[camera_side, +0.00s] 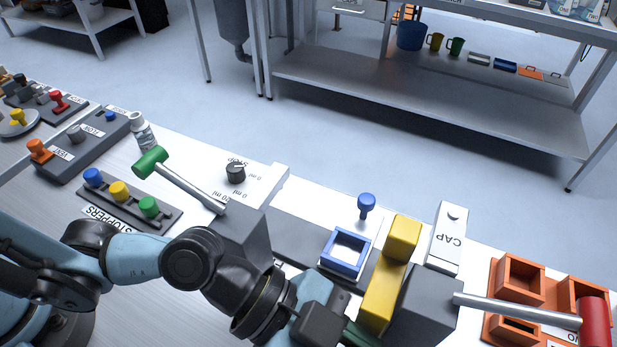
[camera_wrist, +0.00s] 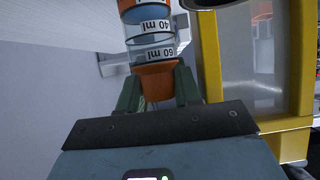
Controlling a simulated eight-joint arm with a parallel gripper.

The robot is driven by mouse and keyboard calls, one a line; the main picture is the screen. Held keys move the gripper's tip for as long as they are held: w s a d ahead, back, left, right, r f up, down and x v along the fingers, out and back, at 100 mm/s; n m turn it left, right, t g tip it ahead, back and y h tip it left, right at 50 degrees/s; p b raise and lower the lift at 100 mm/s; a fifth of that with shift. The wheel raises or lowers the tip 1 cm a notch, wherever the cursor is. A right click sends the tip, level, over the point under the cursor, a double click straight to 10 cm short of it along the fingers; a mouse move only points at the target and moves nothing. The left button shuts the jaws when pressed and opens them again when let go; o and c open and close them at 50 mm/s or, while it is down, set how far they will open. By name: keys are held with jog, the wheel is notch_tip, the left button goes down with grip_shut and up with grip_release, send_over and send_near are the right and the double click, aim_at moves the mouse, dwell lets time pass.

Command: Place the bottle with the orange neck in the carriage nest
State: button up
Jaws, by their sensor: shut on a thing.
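In the wrist view, the fingers of my gripper (camera_wrist: 157,84) are shut on an orange neck-like piece (camera_wrist: 155,72). It lines up with a clear body (camera_wrist: 150,45) marked 40 ml and 60 ml, upside down in the picture, with more orange beyond. I take this as the bottle with the orange neck; its lower part is hidden. In the side view, my gripper (camera_side: 358,334) is at the bottom edge, beside the yellow post, and the bottle cannot be seen there. A blue square frame (camera_side: 346,252), open on top, sits on the bench and looks like the carriage nest.
A yellow post (camera_side: 383,290) and grey block (camera_side: 425,305) stand close to my gripper; a yellow frame with a clear panel (camera_wrist: 250,65) is close on the right. A red-ended lever (camera_side: 520,308), orange bins (camera_side: 520,277), green-ended lever (camera_side: 190,184) and blue knob (camera_side: 366,204) stand around.

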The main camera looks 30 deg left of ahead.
jog(key=shift+f, duration=2.1)
jog(key=o, duration=0.7)
jog(key=shift+o, duration=0.2)
